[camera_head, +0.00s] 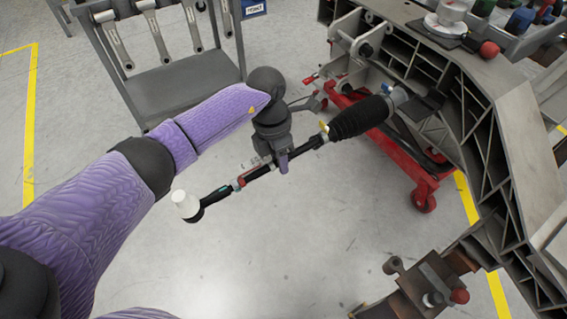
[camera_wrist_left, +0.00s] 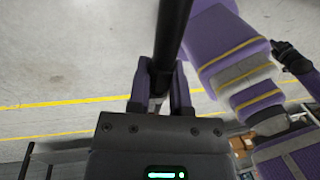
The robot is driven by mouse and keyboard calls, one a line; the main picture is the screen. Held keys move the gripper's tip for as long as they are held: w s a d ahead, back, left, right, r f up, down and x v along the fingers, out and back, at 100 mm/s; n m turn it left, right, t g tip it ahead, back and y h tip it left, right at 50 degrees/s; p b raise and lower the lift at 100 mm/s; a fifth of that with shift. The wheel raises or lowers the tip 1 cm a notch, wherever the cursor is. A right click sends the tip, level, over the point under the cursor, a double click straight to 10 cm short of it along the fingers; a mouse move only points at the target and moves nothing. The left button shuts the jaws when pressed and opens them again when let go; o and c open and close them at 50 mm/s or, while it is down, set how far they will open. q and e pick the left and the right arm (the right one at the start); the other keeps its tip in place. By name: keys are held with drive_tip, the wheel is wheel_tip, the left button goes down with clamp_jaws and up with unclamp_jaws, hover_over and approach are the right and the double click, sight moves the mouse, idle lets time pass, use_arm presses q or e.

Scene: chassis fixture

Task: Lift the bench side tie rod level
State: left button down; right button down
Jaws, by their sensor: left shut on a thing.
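The tie rod (camera_head: 318,141) runs in the head view from a black ribbed boot (camera_head: 360,117) at the chassis frame out to a white-capped end (camera_head: 186,203) at lower left. The capped end lies lower in the picture than the boot end. My left gripper (camera_head: 283,163) is shut on the rod between the boot and the capped end. In the left wrist view the dark rod (camera_wrist_left: 172,40) passes between the two purple fingers (camera_wrist_left: 160,90). My right gripper is not in view.
The grey chassis frame (camera_head: 490,110) fills the right side, with a red wheeled stand (camera_head: 400,160) under it. A grey cart (camera_head: 185,88) with hanging arms stands behind my left arm. The floor below the rod is clear.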

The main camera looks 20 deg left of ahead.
use_arm(q)
wheel_tip(320, 180, up, 2)
drive_tip(key=shift+r+g, duration=0.25)
drive_tip(key=shift+g, duration=0.15)
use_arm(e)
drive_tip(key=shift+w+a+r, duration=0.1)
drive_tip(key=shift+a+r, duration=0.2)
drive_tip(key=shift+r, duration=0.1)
use_arm(q)
drive_tip(key=c, duration=0.6)
unclamp_jaws()
drive_tip(key=shift+f, duration=0.1)
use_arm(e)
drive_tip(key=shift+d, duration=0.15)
use_arm(q)
drive_tip(key=p+v, duration=0.1)
drive_tip(key=v, duration=0.4)
drive_tip(key=p+v, duration=0.2)
drive_tip(key=v, duration=0.3)
drive_tip(key=shift+d, duration=0.25)
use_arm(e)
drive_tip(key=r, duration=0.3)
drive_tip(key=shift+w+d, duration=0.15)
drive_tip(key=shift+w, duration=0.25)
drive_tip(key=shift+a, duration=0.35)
